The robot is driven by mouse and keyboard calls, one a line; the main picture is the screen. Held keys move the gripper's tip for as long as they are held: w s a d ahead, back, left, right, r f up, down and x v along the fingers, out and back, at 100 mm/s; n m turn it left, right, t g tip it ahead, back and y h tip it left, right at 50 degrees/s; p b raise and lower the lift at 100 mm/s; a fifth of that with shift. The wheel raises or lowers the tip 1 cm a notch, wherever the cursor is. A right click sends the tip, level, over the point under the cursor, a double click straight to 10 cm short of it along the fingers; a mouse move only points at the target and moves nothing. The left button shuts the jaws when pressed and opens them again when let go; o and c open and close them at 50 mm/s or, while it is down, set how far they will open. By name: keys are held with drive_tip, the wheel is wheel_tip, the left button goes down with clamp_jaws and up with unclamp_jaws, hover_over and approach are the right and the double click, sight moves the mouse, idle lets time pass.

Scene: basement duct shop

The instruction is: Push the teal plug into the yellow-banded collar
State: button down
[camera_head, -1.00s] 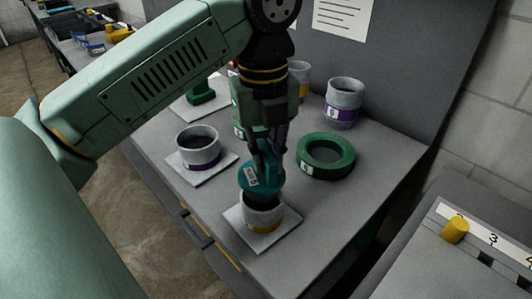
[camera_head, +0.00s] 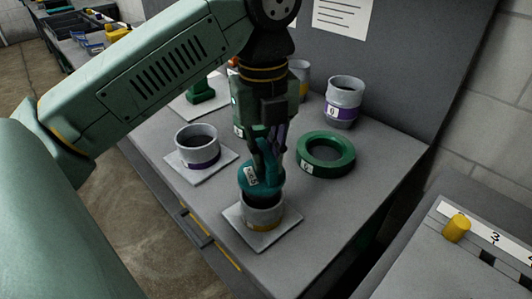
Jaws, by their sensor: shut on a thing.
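The teal plug (camera_head: 259,181) is held in my gripper (camera_head: 268,158), which points down and is shut on it. The yellow-banded collar (camera_head: 263,214) is a grey ring standing on a square white plate (camera_head: 236,223) near the front edge of the bench. The plug is at the collar's mouth, toward its far left side, and looks a little tilted. The dark inside of the collar shows below and right of the plug. I cannot tell whether the plug touches the rim or has entered it. My fingertips are partly hidden by the plug.
A purple-banded collar (camera_head: 198,148) on a plate stands to the left. A green ring (camera_head: 326,155) lies to the right. A purple-banded cup (camera_head: 342,101) and another container (camera_head: 299,78) stand behind. A yellow cylinder (camera_head: 456,228) stands on the right-hand bench (camera_head: 385,270).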

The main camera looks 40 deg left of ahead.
drive_tip(key=shift+f+b, duration=1.6)
drive_tip(key=shift+f, duration=0.3)
drive_tip(key=shift+f, duration=0.1)
drive_tip(key=c, duration=1.5)
unclamp_jaws()
drive_tip(key=shift+c, duration=0.2)
